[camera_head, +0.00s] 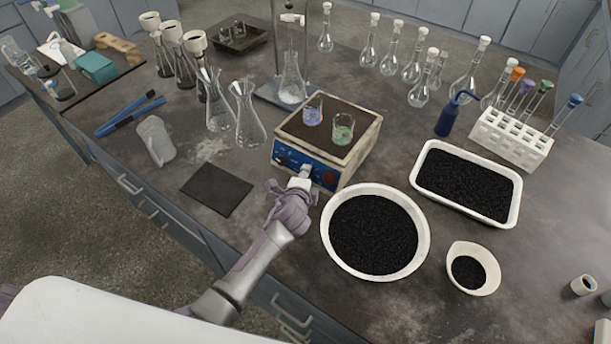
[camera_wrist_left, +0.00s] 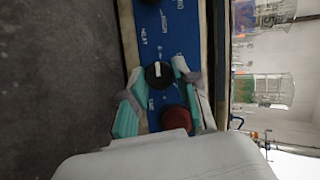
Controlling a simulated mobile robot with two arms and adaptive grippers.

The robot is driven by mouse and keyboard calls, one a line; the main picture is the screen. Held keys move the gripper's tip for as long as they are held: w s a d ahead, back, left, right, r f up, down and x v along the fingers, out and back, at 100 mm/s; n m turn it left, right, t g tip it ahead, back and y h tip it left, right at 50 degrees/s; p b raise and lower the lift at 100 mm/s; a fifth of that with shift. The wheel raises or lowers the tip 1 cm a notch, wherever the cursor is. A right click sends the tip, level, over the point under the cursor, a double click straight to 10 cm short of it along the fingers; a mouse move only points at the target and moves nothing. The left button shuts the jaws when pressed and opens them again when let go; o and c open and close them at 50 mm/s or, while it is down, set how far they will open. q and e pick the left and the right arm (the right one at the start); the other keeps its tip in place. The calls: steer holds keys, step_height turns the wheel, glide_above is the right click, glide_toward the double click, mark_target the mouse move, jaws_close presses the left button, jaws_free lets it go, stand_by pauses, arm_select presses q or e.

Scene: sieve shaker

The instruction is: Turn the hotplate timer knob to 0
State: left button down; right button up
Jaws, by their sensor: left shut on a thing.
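The hotplate (camera_head: 362,150) stands mid-table with a blue front panel (camera_head: 284,158). In the left wrist view the panel carries a black knob with a white mark (camera_wrist_left: 158,75). Another black knob (camera_wrist_left: 150,2) is cut off at the top edge, and a dark red knob (camera_wrist_left: 176,118) sits below. I cannot read which one is the timer or its scale. My left gripper (camera_head: 304,173) is at the panel, its fingers on both sides of the white-marked knob and shut on it. The gripper hides part of the panel in the head view. My right gripper is not in view.
Two small beakers (camera_head: 343,130) stand on the hotplate. A round white basin of black granules (camera_head: 327,240) is close right of my left gripper, with a tray (camera_head: 418,170) beyond. Flasks (camera_head: 247,115) stand left of the hotplate. A dark flat mat (camera_head: 217,189) lies front left.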

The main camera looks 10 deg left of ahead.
arm_select(q)
steer(key=shift+a, duration=0.1)
steer(key=c, duration=0.9)
jaws_free()
steer(key=shift+o, duration=0.2)
steer(key=shift+s, duration=0.1)
steer(key=v, duration=1.1)
steer(key=shift+s, duration=0.4)
steer(key=shift+r, duration=0.15)
